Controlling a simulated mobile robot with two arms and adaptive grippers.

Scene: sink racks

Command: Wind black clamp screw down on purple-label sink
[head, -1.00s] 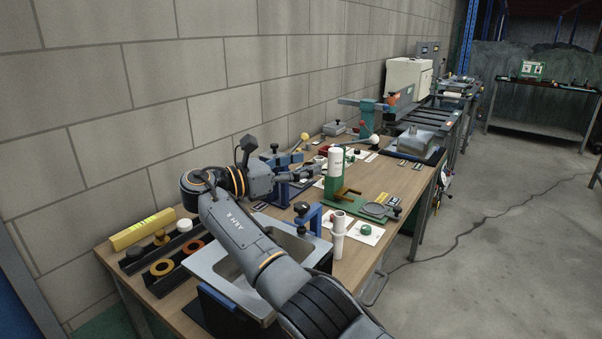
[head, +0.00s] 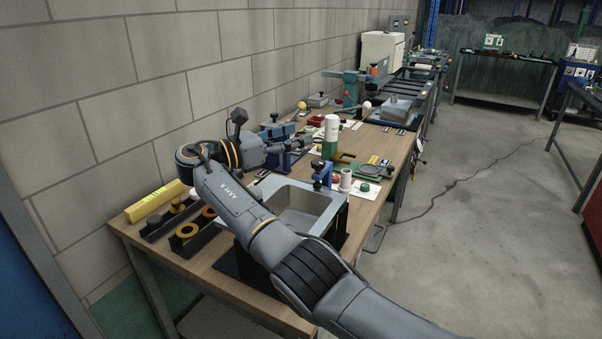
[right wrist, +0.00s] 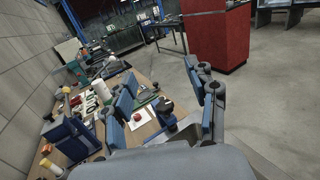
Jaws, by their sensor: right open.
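A metal sink (head: 293,216) is set in a dark stand at the near end of the wooden bench. A blue clamp (head: 325,178) stands at its far right rim, topped by a black screw knob (head: 318,159). No purple label can be made out. My right arm crosses in front of the sink, hiding part of its near left side. My right gripper (head: 304,143) is open and empty, above the bench beyond the sink, apart from the clamp. In the right wrist view its blue-padded fingers (right wrist: 165,97) are spread, with a dark knob between them in the picture. My left gripper is out of view.
Dark trays with orange rings (head: 187,232) and a yellow bar (head: 154,202) lie left of the sink. A white bottle (head: 332,127), a white tube (head: 346,179) and blue fixtures crowd the bench beyond.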

